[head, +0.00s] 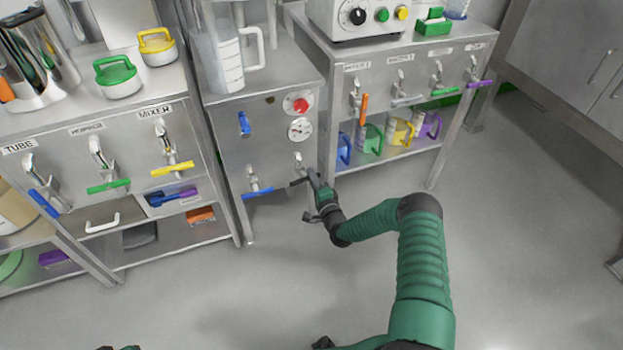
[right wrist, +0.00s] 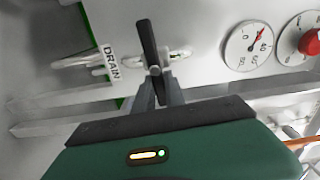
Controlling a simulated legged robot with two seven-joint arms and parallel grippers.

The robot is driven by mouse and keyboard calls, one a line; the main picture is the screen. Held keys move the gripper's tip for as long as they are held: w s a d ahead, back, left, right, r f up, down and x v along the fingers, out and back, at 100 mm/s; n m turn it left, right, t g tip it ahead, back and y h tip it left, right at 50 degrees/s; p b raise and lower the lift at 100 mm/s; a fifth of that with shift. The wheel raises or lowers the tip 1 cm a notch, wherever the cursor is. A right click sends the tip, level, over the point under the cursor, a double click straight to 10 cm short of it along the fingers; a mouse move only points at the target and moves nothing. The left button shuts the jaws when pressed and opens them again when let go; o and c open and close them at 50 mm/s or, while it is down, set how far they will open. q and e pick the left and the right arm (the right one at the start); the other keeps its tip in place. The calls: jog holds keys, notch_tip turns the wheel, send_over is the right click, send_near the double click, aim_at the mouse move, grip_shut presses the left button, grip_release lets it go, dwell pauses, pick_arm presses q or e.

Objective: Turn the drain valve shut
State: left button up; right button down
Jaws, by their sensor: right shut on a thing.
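The drain valve shows in the right wrist view as a black lever handle (right wrist: 148,45) on a metal fitting, beside a "DRAIN" label (right wrist: 111,62). The handle runs up and down in that view, across the line of the metal pipe behind it. My right gripper (right wrist: 156,92) is shut on the handle near its lower end. In the head view my right gripper (head: 309,181) is at the lower right front of the middle steel cabinet (head: 270,135), and the black handle (head: 297,183) sticks out to its left. My fingers hide part of the valve.
A blue-handled valve (head: 258,193) is close on the left. A dial gauge (head: 300,130) and a red knob (head: 299,103) sit above. The right bench (head: 400,75) has several coloured valves and jugs below. The floor (head: 290,270) in front is clear.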

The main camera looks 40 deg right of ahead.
jog(key=shift+s+d+f+m, duration=0.15)
jog(key=shift+d+f+m, duration=0.15)
jog(key=shift+m, duration=0.2)
jog(key=c, duration=1.8)
grip_release()
jog(key=o, duration=0.4)
jog(key=shift+a, duration=0.1)
jog(key=shift+s+a+r, duration=0.1)
jog(key=shift+s+r, duration=0.05)
jog(key=shift+s, duration=0.05)
jog(key=p+v, duration=0.6)
jog(key=v, duration=1)
jog(key=shift+s, duration=0.1)
